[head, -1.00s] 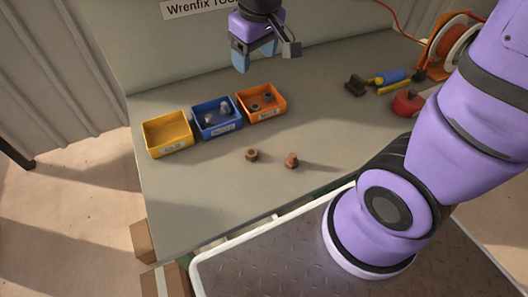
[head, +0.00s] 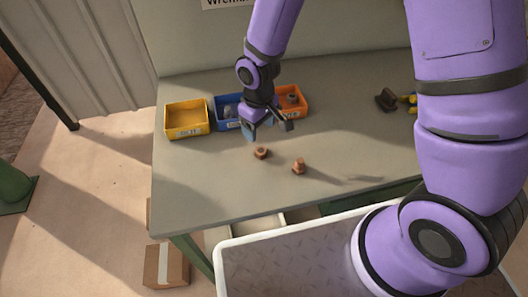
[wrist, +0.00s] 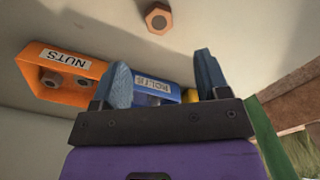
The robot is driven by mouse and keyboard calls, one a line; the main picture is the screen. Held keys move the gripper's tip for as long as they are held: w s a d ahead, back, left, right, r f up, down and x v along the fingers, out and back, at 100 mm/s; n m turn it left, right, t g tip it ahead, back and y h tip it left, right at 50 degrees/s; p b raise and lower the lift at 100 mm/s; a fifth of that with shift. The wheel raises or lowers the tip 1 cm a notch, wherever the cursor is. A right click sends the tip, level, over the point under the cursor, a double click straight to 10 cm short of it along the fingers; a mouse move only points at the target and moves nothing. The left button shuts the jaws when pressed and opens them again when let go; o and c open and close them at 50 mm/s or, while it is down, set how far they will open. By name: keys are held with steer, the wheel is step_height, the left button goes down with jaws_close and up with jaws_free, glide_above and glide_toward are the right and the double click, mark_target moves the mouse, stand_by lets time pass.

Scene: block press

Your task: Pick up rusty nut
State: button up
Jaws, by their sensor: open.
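The rusty nut (head: 261,153) lies on the grey bench top, in front of the bins. It also shows at the top of the wrist view as a brown hexagon with a hole (wrist: 158,17). A rusty bolt (head: 299,166) stands to its right in the head view. My gripper (head: 260,130) is open and empty, above the bench just behind the nut in the head view. Its two blue fingers (wrist: 163,75) are spread in the wrist view, with the nut beyond the fingertips and not between them.
A yellow bin (head: 187,131), a blue bin marked BOLTS (wrist: 178,95) and an orange bin marked NUTS (wrist: 90,62) stand in a row behind the nut. My arm partly covers the blue and orange bins in the head view. The bench front is clear.

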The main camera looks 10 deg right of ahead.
mark_target(260, 149)
steer(key=shift+f, duration=4.75)
steer(key=c, duration=1.1)
